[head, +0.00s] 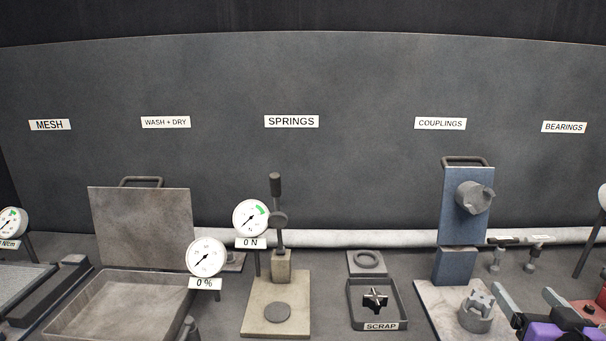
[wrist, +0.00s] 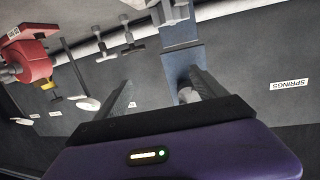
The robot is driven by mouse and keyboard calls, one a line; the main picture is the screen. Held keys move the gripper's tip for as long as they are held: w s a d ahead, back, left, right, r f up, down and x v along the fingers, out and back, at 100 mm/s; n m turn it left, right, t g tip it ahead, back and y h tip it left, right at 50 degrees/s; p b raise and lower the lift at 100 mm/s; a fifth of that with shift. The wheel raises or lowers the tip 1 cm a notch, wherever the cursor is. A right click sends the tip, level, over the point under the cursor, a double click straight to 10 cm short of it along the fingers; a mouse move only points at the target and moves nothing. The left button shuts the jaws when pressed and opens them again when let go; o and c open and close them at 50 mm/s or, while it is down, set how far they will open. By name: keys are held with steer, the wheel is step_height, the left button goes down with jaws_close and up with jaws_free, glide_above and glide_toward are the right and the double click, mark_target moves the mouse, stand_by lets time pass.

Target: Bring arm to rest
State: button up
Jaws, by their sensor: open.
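My gripper (head: 530,311) shows at the lower right of the head view, with dark fingers and a purple body. In the wrist view the two fingers of my gripper (wrist: 160,92) stand wide apart with nothing between them. It is near the blue couplings stand (head: 458,215), to the right of its base in the head view. The blue stand also shows beyond the fingers in the wrist view (wrist: 183,62). The rest of my arm is mostly out of view.
A scrap tray (head: 398,318) holds a dark cross-shaped part. The springs press (head: 299,322) and the wash basin (head: 62,322) stand further left. A pale pipe (head: 340,238) runs along the back wall. T-shaped handles (head: 497,258) stand behind my gripper. A red device (wrist: 28,62) shows in the wrist view.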

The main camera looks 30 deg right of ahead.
steer(key=s+a+f+n+t+y, duration=0.1)
steer(key=a+f+n+t+y, duration=0.15)
steer(key=a, duration=1.05)
steer(key=s+a+f+n+t+y, duration=0.2)
steer(key=a+f, duration=0.1)
steer(key=a, duration=1)
steer(key=s+a+f+n+g+y, duration=0.1)
steer(key=s+a+f+n+y, duration=0.1)
steer(key=s+a, duration=0.3)
steer(key=s+a+f+n+g+y, duration=0.1)
steer(key=s+a+f+n+y, duration=0.1)
steer(key=s+a, duration=0.4)
steer(key=a+f+y, duration=0.1)
steer(key=a+y, duration=0.1)
steer(key=a, duration=0.1)
steer(key=shift+s+a+y, duration=0.15)
steer(key=shift+s+y, duration=0.05)
steer(key=shift+y, duration=0.15)
steer(key=shift+f, duration=0.1)
